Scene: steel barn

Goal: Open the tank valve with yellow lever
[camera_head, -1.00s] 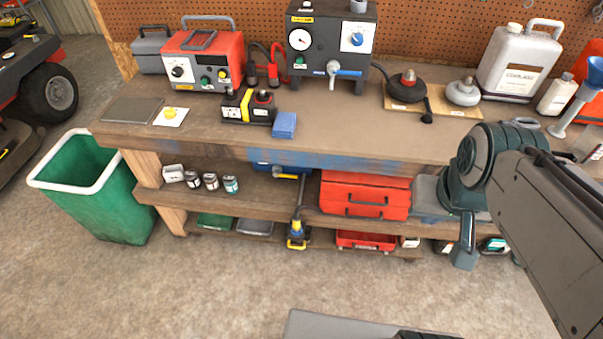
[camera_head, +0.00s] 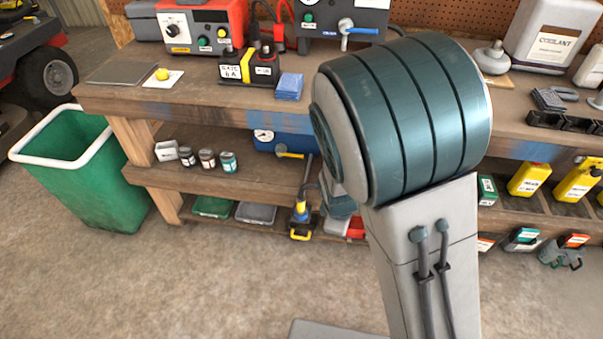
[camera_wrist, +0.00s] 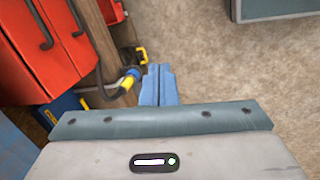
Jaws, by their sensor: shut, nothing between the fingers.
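The blue tank (camera_head: 285,143) lies on the bench's lower shelf, with a round gauge on its front. Its yellow lever (camera_head: 290,154) sticks out to the right from a valve on the front. In the wrist view a blue body (camera_wrist: 66,104) with yellow bits shows at the lower left, partly cut off by my gripper's housing; it looks like the tank. My gripper (camera_wrist: 160,78) shows there with its blue fingers together and empty, apart from the tank. In the head view my large arm joint hides part of the bench, and the fingers cannot be made out.
Small cans (camera_head: 207,159) stand left of the tank. A red toolbox (camera_wrist: 60,45) is close in the wrist view. A green bin (camera_head: 85,180) stands at the left; the floor in front is open.

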